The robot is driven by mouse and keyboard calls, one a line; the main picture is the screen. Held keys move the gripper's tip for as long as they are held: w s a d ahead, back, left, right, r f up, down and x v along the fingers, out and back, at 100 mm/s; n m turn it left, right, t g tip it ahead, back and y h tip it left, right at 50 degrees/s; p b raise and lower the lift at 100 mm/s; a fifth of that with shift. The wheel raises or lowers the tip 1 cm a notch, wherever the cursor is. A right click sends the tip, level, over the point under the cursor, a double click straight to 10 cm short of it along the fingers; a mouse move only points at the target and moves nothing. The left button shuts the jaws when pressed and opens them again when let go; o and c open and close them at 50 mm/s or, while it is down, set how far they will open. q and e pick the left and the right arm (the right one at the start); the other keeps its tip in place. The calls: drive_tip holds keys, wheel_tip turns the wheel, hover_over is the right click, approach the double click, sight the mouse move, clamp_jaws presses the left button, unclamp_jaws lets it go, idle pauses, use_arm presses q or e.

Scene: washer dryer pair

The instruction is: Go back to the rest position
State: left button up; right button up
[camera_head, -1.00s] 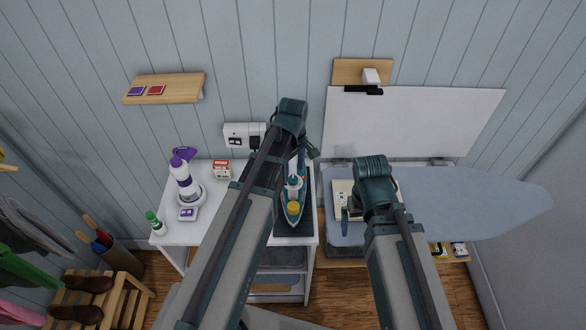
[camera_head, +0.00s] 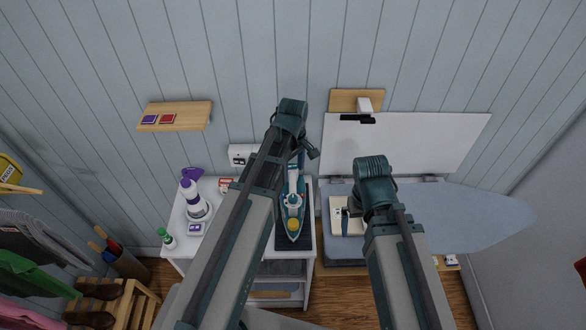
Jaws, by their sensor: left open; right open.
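My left arm reaches up from the lower middle. My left gripper (camera_head: 312,148) shows only as a small dark part behind its teal wrist, above the dark mat and apart from anything I can see held. My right arm comes up right of it. My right gripper (camera_head: 347,216) is largely hidden behind its teal wrist, in front of the ironing board (camera_head: 460,212). Both grippers are open, with their fingertips mostly hidden. A teal and white iron (camera_head: 293,203) with a yellow part stands on the dark mat (camera_head: 308,237) on the white table (camera_head: 178,215).
A purple-and-white bottle (camera_head: 194,198) and a green-capped bottle (camera_head: 166,238) stand on the table's left. A wooden shelf (camera_head: 190,118) is on the wall. A wooden rack (camera_head: 140,305) with shoes and hanging clothes (camera_head: 30,265) are at left. A white panel (camera_head: 420,140) stands behind the board.

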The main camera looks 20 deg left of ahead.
sight(293, 198)
use_arm(q)
drive_tip(key=shift+f, duration=0.1)
wheel_tip(293, 198, down, 13)
drive_tip(key=b, duration=1.3)
drive_tip(key=shift+f, duration=0.1)
wheel_tip(293, 198, up, 14)
drive_tip(key=f+p, duration=0.1)
drive_tip(key=p, duration=1.2)
wheel_tip(293, 198, down, 14)
drive_tip(key=b, duration=1.4)
drive_tip(key=shift+f+b, duration=0.15)
drive_tip(key=shift+b, duration=0.2)
drive_tip(key=shift+r+m+p, duration=0.45)
drive_tip(key=shift+m, duration=0.15)
drive_tip(key=m, duration=0.4)
drive_tip(key=shift+m, duration=1.8)
